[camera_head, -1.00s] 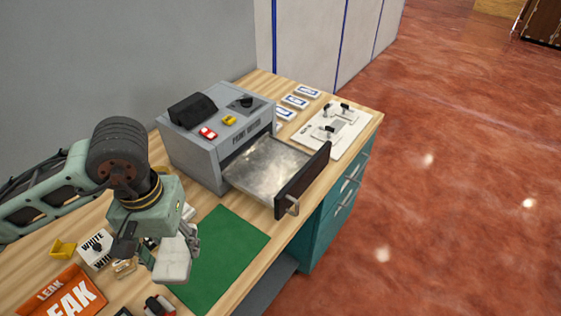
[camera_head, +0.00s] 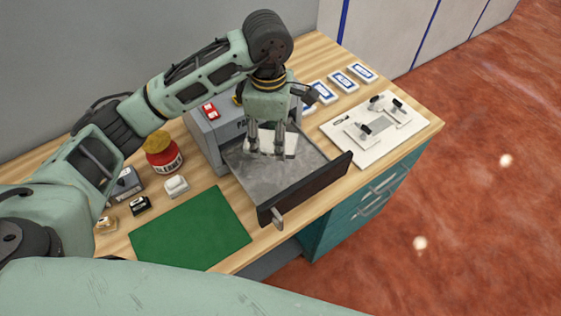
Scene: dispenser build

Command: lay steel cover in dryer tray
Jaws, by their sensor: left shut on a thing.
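The dryer (camera_head: 202,132) is a grey box on the wooden bench, partly hidden behind my left arm. Its tray (camera_head: 310,162) is pulled out toward the front right, with a grey metal floor and a dark front panel with a handle. My left gripper (camera_head: 266,150) points down over the tray, shut on a pale flat plate, the steel cover (camera_head: 289,144). The cover is within the tray's outline, close to its floor; I cannot tell if it touches. My right gripper is not in view.
A green mat (camera_head: 190,228) lies in front of the dryer. A white board with black-handled clamps (camera_head: 392,138) and several blue-edged cards (camera_head: 342,79) lie to the right. A red jar (camera_head: 163,158), a white block (camera_head: 176,186) and small boxes stand left.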

